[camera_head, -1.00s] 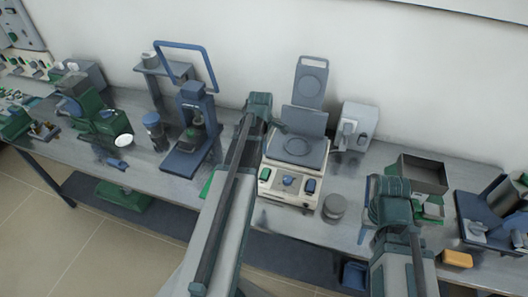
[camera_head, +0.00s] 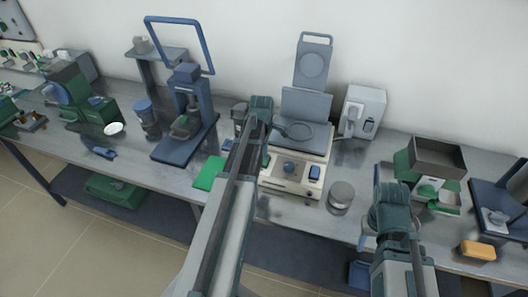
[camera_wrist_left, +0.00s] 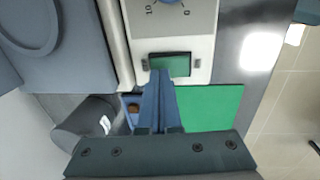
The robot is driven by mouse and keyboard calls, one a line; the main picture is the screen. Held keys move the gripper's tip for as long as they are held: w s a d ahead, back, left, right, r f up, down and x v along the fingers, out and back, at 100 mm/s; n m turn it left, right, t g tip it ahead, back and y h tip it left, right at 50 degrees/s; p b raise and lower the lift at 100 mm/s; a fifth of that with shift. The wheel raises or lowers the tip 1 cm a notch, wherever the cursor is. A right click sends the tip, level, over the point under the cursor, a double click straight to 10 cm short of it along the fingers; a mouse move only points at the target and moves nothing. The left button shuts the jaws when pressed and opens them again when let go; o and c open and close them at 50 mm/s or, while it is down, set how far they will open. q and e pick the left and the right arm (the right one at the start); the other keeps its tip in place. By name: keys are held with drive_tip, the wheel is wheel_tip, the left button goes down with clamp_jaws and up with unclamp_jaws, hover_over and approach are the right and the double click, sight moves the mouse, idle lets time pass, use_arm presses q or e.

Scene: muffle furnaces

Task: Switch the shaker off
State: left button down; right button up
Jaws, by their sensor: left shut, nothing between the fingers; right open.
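The shaker (camera_head: 292,187) is a cream box with a round plate on top, in the middle of the bench. In the left wrist view a green rocker switch (camera_wrist_left: 172,65) sits below the dial (camera_wrist_left: 172,3). My left gripper (camera_wrist_left: 160,74) is shut and empty, its fingertips at the lower edge of the green switch; I cannot tell whether they touch. In the head view the left wrist hides its fingers. My right gripper (camera_head: 388,196) is open, in front of the bench to the right.
A green pad (camera_head: 209,173) lies left of the shaker and a round grey container (camera_head: 341,195) to its right. A blue stand (camera_head: 186,140) is further left. A grey-green tray unit (camera_head: 437,165) and a yellow block (camera_head: 478,250) stand right.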

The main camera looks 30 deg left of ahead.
use_arm(q)
drive_tip(key=shift+f, duration=0.25)
drive_tip(key=shift+w+f+b, duration=0.15)
drive_tip(key=shift+f+b, duration=0.1)
drive_tip(key=shift+b, duration=0.05)
drive_tip(key=shift+r, duration=0.15)
drive_tip(key=shift+s, duration=0.25)
drive_tip(key=shift+s+d+r, duration=0.1)
drive_tip(key=shift+s+d, duration=0.05)
drive_tip(key=shift+s, duration=0.5)
drive_tip(key=shift+r+p, duration=0.15)
drive_tip(key=shift+p, duration=0.25)
